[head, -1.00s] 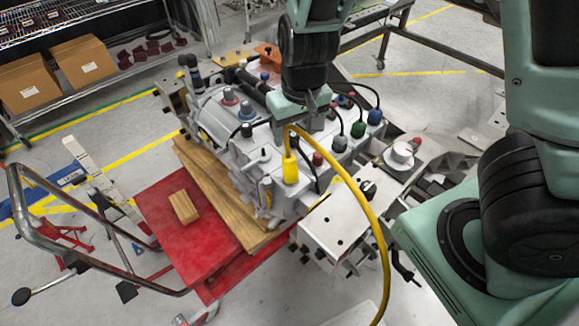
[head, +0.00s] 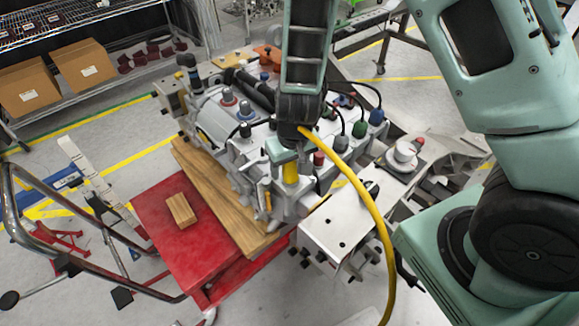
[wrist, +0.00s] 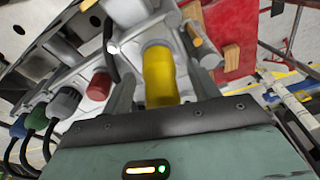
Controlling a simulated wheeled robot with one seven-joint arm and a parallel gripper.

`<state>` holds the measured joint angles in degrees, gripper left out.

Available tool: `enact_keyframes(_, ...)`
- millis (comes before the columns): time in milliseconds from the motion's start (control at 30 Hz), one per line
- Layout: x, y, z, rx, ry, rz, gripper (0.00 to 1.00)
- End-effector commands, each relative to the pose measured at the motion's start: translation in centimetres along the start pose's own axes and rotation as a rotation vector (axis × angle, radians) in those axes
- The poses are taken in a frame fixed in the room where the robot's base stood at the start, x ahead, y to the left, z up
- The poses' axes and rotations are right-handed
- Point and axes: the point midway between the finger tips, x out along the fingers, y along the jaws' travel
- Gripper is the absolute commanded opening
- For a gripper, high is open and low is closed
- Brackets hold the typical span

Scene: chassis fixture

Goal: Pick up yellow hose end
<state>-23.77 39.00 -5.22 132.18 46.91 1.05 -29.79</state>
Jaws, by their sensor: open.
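The yellow hose end (head: 290,172) stands upright at the front of the grey machine block, with its yellow hose (head: 372,205) arching up and away to the right. My gripper (head: 291,158) is over it, pointing down, and hides part of it in the head view. In the wrist view the yellow hose end (wrist: 160,75) lies between the two open fingers of my gripper (wrist: 163,92), one finger on each side. I see gaps between the fingers and the hose end.
A red cap (wrist: 99,86) and grey, blue and green connectors with black cables sit beside it; the green one (head: 359,130) shows in the head view. A red cart (head: 180,240) with a wooden block (head: 181,209) is at the left.

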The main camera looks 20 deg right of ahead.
Motion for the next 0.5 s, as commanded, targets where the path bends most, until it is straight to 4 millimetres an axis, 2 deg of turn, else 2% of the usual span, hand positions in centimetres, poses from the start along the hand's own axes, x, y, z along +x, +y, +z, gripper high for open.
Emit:
enact_keyframes(200,0.09,0.0,-0.02,0.001,0.0,0.0,0.6)
enact_keyframes(267,0.08,0.0,-0.02,0.001,0.0,0.0,0.46)
enact_keyframes(400,0.07,0.0,-0.01,0.0,0.0,0.0,0.07)
enact_keyframes(433,0.07,0.0,-0.01,0.0,0.0,0.0,0.03)
enact_keyframes(500,0.06,0.0,-0.02,0.0,0.0,0.0,0.0)
